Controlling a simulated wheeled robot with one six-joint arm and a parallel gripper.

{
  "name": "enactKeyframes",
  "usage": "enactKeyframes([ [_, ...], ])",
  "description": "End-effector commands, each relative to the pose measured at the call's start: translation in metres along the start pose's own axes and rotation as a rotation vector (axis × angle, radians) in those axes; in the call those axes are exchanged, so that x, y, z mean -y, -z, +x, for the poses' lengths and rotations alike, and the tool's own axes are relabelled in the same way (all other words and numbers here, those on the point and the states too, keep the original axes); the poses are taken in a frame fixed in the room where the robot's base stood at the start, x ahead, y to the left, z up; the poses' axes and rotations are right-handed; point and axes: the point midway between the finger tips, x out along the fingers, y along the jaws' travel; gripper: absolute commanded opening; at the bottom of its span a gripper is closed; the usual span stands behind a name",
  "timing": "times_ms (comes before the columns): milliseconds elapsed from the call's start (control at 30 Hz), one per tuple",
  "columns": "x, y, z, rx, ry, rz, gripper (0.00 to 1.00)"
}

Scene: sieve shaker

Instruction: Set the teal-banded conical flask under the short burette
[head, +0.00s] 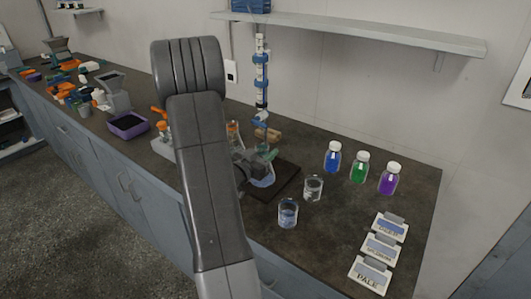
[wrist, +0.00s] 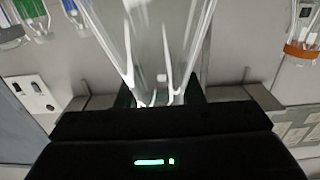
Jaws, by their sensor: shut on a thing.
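My gripper (head: 257,160) is shut on the teal-banded conical flask (head: 263,180), which looks upright. The flask is over or on a dark stand base (head: 288,181); I cannot tell whether it touches. In the wrist view the clear glass flask (wrist: 150,45) fills the space between the jaws (wrist: 160,100). A burette (head: 261,85) with blue clamps rises just above the flask, its lower end close over the flask's neck. Only this burette shows clearly, and my arm may hide another. An orange-banded flask (head: 233,130) stands behind my arm; it also shows in the wrist view (wrist: 303,45).
Blue (head: 333,156), green (head: 360,167) and purple (head: 390,178) bottles stand farther right, with label cards (head: 380,248) in front. A wall shelf (head: 370,35) hangs above. Clear worktop lies around the bottles.

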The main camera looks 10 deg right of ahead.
Motion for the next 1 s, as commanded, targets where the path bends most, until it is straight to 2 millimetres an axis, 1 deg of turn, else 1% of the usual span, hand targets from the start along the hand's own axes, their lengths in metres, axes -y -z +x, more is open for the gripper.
enactKeyframes([
  [300,0.0001,-0.0014,-0.0002,-0.001,0.000,0.001,0.00],
  [433,0.0001,-0.0059,-0.0002,-0.001,0.000,0.001,0.00],
  [467,0.0000,-0.0049,-0.0002,-0.001,0.000,0.001,0.38],
  [500,0.0001,-0.0043,-0.0002,-0.001,0.000,0.001,0.46],
  [567,0.0001,-0.0042,-0.0002,-0.001,0.000,0.001,0.56],
  [833,0.0000,-0.0037,-0.0002,-0.001,0.000,0.001,0.56],
  [933,0.0000,0.0001,-0.0002,-0.001,0.000,0.001,0.56],
  [967,0.0002,0.0013,-0.0009,-0.001,0.000,0.001,0.56],
  [1000,0.0010,-0.0017,-0.0073,0.000,0.002,0.001,0.56],
])
